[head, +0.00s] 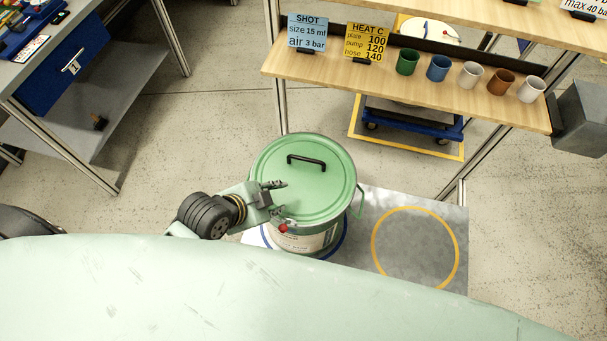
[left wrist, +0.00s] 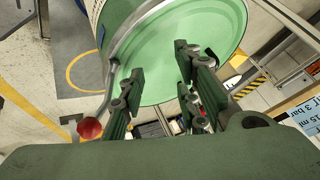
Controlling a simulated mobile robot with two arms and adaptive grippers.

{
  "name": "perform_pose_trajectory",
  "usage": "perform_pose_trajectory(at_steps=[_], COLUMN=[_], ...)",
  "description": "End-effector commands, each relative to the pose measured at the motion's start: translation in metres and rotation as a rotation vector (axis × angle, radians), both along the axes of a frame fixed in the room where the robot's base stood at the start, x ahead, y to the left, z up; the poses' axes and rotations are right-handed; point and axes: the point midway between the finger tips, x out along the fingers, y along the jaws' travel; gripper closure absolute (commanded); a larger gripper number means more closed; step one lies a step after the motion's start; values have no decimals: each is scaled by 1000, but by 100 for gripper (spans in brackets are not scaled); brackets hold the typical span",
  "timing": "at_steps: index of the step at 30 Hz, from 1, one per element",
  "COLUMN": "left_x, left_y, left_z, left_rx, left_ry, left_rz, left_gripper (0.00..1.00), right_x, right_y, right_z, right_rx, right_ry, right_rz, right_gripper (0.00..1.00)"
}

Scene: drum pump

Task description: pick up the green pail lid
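The green pail lid (head: 320,185) lies flat on the green pail (head: 310,237), with a black bar handle (head: 307,160) on top. My left gripper (head: 279,199) is over the lid's left edge in the head view, its fingers spread with nothing between them. It is below and left of the black handle, apart from it. The left wrist view shows the open fingers (left wrist: 160,78) in front of the green lid (left wrist: 195,35). I cannot tell whether they touch it. My right gripper is not in view.
A red ball (head: 283,228) shows beside the pail near my left gripper. A grey floor plate with a yellow ring (head: 416,207) is right of the pail. A wooden shelf (head: 330,70) with several cups and signs stands behind. A grey workbench (head: 60,100) is at left.

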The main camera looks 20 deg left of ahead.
Motion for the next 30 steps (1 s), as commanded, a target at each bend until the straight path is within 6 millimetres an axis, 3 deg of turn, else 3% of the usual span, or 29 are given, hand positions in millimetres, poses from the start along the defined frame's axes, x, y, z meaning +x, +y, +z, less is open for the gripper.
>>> perform_pose_trajectory(at_steps=[6, 11, 16, 30], left_x=[43, 64, 76, 122], left_y=[-1, 6, 9, -7], left_z=[3, 10, 12, -11], left_rx=[155, 266, 321, 325], left_ry=[-295, -463, -535, -542], left_rz=[-327, -458, -502, -504], left_gripper=[70, 70, 70, 70], right_x=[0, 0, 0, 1], right_y=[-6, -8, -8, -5], right_z=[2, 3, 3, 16], right_rx=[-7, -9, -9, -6], right_ry=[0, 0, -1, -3], right_rz=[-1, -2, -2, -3], right_gripper=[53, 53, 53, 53])
